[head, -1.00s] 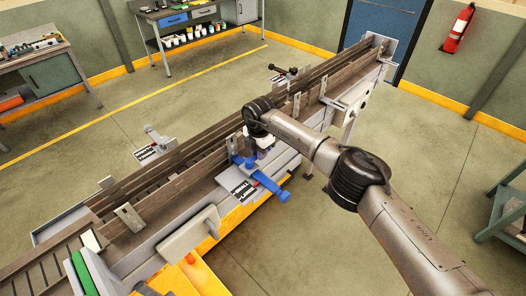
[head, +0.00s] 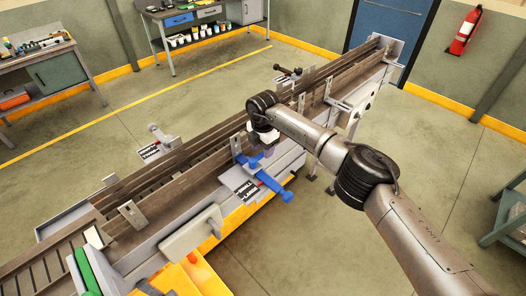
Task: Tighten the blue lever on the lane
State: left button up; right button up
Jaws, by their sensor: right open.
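The blue lever (head: 270,181) is on the near side of the conveyor lane (head: 190,187), about mid-length. Its arm slants down to the right and ends in a blue knob. A black-and-white label plate (head: 247,190) lies beside it. My right gripper (head: 268,153) hangs from the arm that comes in from the right. It is open, just above and behind the lever's arm. The fingertips are small and partly hidden, so I cannot tell whether they touch the lever. My left gripper is not in view.
A black-handled lever (head: 287,70) and another bracket with a label (head: 157,143) stand on the lane's far side. A grey box (head: 191,232) is on the near side. Workbenches (head: 44,75) stand at the back left.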

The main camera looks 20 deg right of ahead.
notch_tip(320, 180, up, 12)
jog(key=b, duration=0.2)
dwell(0.6)
